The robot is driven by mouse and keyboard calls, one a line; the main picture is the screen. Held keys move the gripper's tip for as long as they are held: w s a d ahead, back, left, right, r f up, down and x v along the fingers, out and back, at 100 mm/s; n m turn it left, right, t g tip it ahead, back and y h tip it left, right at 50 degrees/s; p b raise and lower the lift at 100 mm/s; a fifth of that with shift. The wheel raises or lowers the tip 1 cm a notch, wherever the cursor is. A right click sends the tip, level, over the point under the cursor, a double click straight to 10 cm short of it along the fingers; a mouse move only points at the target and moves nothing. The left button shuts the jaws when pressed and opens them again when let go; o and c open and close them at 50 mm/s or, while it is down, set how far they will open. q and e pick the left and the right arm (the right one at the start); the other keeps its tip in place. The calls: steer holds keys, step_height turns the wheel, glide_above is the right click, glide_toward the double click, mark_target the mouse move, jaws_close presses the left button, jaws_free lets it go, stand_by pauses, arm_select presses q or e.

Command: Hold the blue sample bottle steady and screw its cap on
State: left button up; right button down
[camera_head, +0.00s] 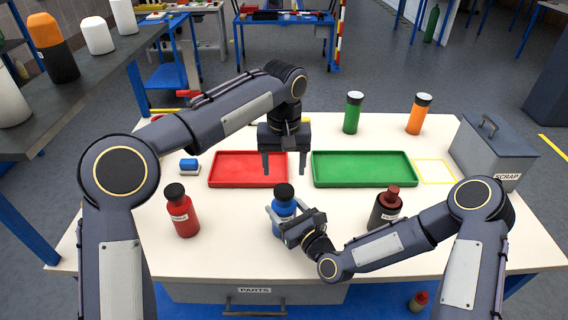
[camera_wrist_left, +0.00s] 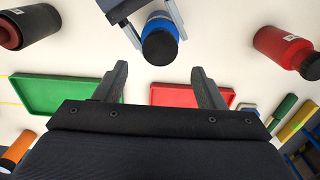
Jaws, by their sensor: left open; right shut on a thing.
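The blue sample bottle (camera_head: 285,222) stands upright near the middle front of the table. A black cap (camera_head: 284,191) sits on its top; I cannot tell how tight it is. My right gripper (camera_head: 281,213) is shut around the bottle's body from the front right. My left gripper (camera_head: 283,172) is open and empty, pointing down above and behind the bottle, apart from the cap. In the left wrist view the cap (camera_wrist_left: 159,46) and blue bottle (camera_wrist_left: 160,20) lie beyond the open left fingers (camera_wrist_left: 160,82).
A red bottle (camera_head: 181,212) stands to the left, a dark bottle with a red cap (camera_head: 386,210) to the right. A red tray (camera_head: 213,172) and a green tray (camera_head: 363,183) lie behind. Green (camera_head: 352,116) and orange (camera_head: 418,117) bottles and a scrap bin (camera_head: 490,155) stand farther back.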

mark_target(284, 189)
arm_select(q)
steer(key=shift+f, duration=4)
steer(key=shift+c, duration=0.4)
steer(key=c, duration=0.9)
steer(key=m, duration=1.1)
steer(key=o, duration=1.1)
steer(key=shift+o, duration=0.2)
steer(key=shift+r, duration=0.1)
step_height(284, 189, up, 12)
